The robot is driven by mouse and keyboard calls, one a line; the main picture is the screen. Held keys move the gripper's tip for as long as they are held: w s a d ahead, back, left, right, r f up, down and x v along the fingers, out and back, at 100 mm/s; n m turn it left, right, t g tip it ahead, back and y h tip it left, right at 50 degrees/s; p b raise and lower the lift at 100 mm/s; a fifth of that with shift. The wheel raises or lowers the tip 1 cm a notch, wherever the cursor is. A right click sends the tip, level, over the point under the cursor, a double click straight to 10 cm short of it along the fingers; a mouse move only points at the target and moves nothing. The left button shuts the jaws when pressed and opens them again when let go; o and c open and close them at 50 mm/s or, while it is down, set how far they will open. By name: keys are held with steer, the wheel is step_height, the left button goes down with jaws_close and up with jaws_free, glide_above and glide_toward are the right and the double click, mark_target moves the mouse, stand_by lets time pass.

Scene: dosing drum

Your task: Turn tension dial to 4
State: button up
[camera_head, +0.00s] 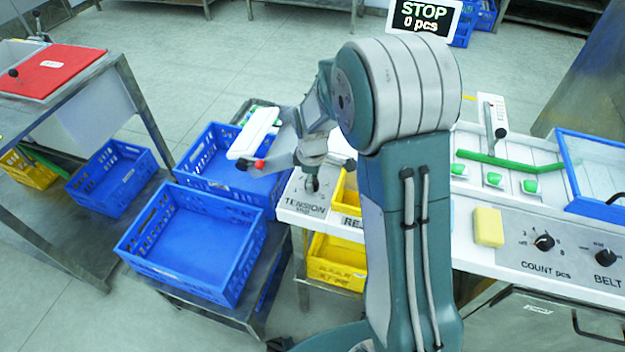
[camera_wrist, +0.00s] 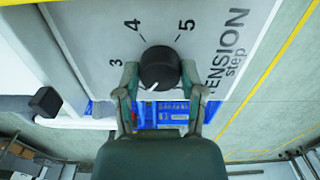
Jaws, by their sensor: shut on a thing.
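The tension dial is a round black knob (camera_wrist: 160,68) on a pale panel marked 3, 4 and 5, with "TENSION step" printed beside it. Its white pointer mark is at the lower left of the knob, away from the 4, which is at the upper left. Any lower numbers are hidden by my gripper. My gripper (camera_wrist: 159,72) has one finger on each side of the knob and is shut on it. In the head view the dial (camera_head: 312,185) shows small above the "TENSION" label, with my gripper (camera_head: 312,170) over it and partly hiding it.
Beside the dial stand a blue crate (camera_head: 144,273) and yellow bins (camera_head: 335,276). A white piece with a red knob (camera_head: 260,164) is near my wrist. At right are a yellow sponge (camera_head: 488,227), the COUNT dial (camera_head: 544,242) and the BELT dial (camera_head: 605,256). A screen (camera_head: 424,17) reads "STOP 0 pcs".

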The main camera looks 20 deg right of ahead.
steer(key=m, duration=0.5)
steer(key=shift+w+m, duration=0.1)
steer(key=shift+m, duration=0.2)
steer(key=m, duration=1.1)
steer(key=shift+m, duration=0.4)
steer(key=m, duration=0.5)
steer(key=shift+w+m, duration=0.1)
steer(key=shift+m, duration=0.2)
steer(key=o, duration=1.1)
steer(key=shift+a, duration=0.1)
steer(key=shift+o, duration=0.2)
steer(key=shift+r, duration=0.1)
